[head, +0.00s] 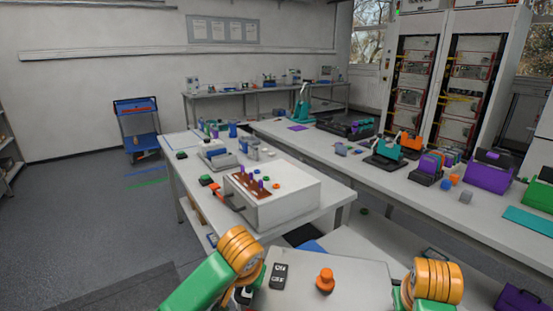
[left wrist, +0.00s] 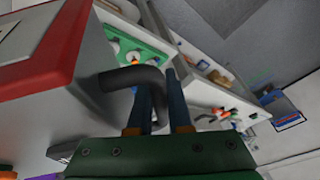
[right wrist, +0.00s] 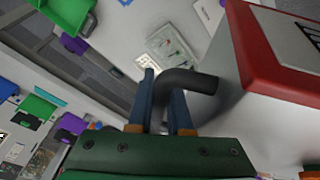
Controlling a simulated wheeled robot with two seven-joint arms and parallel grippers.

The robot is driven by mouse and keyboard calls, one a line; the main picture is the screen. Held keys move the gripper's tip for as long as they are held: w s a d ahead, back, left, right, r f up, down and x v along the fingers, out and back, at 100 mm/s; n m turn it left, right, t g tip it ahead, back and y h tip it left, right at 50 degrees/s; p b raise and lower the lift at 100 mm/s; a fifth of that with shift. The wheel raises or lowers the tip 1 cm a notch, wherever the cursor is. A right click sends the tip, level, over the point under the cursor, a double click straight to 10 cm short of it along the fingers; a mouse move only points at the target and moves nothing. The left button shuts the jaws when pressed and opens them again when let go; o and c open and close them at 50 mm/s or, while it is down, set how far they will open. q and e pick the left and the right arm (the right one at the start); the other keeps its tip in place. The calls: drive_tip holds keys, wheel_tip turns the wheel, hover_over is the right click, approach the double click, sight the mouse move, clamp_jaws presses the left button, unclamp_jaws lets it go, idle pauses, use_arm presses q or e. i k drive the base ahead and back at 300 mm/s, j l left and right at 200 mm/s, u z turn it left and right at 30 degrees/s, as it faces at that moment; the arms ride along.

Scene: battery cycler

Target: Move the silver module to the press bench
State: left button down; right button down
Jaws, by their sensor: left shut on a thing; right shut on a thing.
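The silver module (head: 345,293) is a grey box at the bottom centre of the head view, with an orange knob and dark labels on top. Red edging shows in the left wrist view (left wrist: 50,95) and right wrist view (right wrist: 225,120). My left gripper (left wrist: 158,90) is shut around a dark bent handle (left wrist: 118,78) on one side. My right gripper (right wrist: 160,88) is shut around a matching handle (right wrist: 195,80) on the other. In the head view the handles are mostly hidden. A teal press (head: 301,106) stands on a long bench (head: 285,128); I cannot tell whether this is the press bench.
A nearer table (head: 185,195) holds a white box (head: 285,205) with purple-topped pegs, just beyond the module. The long bench also carries teal, orange and purple items. Tall racks (head: 415,75) stand behind it.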

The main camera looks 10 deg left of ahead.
sight(182, 140)
drive_tip(key=j+u, duration=0.2)
drive_tip(key=u, duration=0.2)
drive_tip(key=i+j+u, duration=0.1)
drive_tip(key=u, duration=0.35)
drive_tip(key=i+j+u, duration=0.1)
drive_tip(key=u, duration=0.3)
drive_tip(key=i+j+u, duration=0.15)
drive_tip(key=u, duration=0.3)
drive_tip(key=i+j, duration=0.15)
drive_tip(key=i, duration=0.45)
drive_tip(key=i+j, duration=0.1)
drive_tip(key=i, duration=0.5)
drive_tip(key=i+z, duration=0.15)
drive_tip(key=i, duration=0.75)
drive_tip(key=i+j+z, duration=0.1)
drive_tip(key=i, duration=0.75)
drive_tip(key=i+z, duration=0.25)
drive_tip(key=i, duration=0.25)
drive_tip(key=i+j+z, duration=0.25)
drive_tip(key=i, duration=0.2)
drive_tip(key=i+j+z, duration=0.2)
drive_tip(key=i, duration=0.3)
drive_tip(key=i+l+z, duration=0.15)
drive_tip(key=i+z, duration=0.2)
drive_tip(key=i+l+z, duration=0.1)
drive_tip(key=i+z, duration=0.3)
drive_tip(key=i+l, duration=0.15)
drive_tip(key=u, duration=0.05)
